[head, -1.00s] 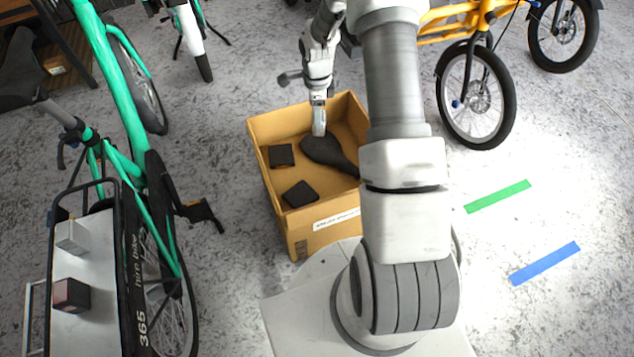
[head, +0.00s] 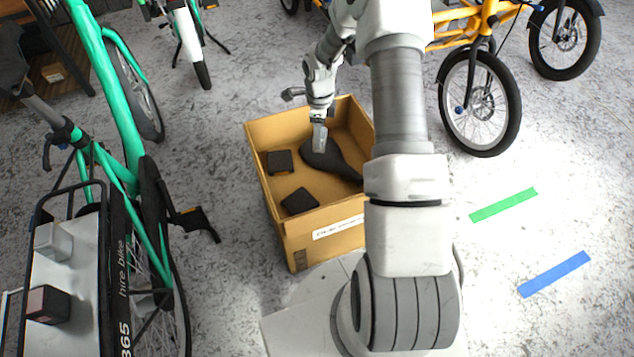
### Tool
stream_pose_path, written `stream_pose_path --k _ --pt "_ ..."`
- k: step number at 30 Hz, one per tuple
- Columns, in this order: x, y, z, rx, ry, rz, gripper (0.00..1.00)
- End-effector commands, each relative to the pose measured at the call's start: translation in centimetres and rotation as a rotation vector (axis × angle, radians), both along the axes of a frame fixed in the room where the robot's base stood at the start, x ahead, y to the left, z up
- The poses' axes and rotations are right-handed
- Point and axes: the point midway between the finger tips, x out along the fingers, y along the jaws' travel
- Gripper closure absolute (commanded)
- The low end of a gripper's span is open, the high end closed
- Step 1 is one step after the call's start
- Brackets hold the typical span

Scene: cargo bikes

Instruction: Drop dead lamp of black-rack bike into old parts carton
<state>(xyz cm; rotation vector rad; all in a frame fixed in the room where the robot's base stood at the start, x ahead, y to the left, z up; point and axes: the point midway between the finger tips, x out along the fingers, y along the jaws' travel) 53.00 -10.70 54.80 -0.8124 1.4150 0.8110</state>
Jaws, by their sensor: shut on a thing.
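The old parts carton (head: 287,230) is an open brown cardboard box with a white label, at the middle of the view. A black saddle (head: 326,158) and two dark flat blocks lie in it. My gripper (head: 319,140) is over the carton's far part, near the saddle's wide end. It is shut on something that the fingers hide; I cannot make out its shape. On the left, a green bike has a black rack (head: 38,215) around a pale plate. A dark reddish box (head: 47,304), which looks like a lamp, and a grey box (head: 53,241) sit on that plate.
A yellow cargo bike (head: 478,45) stands at the back right. Another green and white bike (head: 190,40) stands at the back left. A green strip (head: 503,204) and a blue strip (head: 554,274) mark the clear floor on the right.

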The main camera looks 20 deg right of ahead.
Motion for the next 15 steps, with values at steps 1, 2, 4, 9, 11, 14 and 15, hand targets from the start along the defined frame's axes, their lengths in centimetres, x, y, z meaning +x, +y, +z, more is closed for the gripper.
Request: stream_pose_path --k 1,2,4,9,11,14,15 --pt "0.02 -0.01 0.03 -0.001 -0.001 0.0 0.96" --pt "0.02 -0.01 0.04 -0.001 -0.001 0.0 0.96" --pt "0.02 -0.01 0.05 0.0 0.0 0.0 0.96" --pt "0.01 0.0 0.05 0.0 0.0 0.001 0.13" --pt "0.0 0.0 0.04 0.0 0.0 0.001 0.03" --pt "0.0 0.0 0.04 0.0 0.0 0.001 0.03" --pt "0.0 0.0 0.04 0.0 0.0 0.001 0.03"
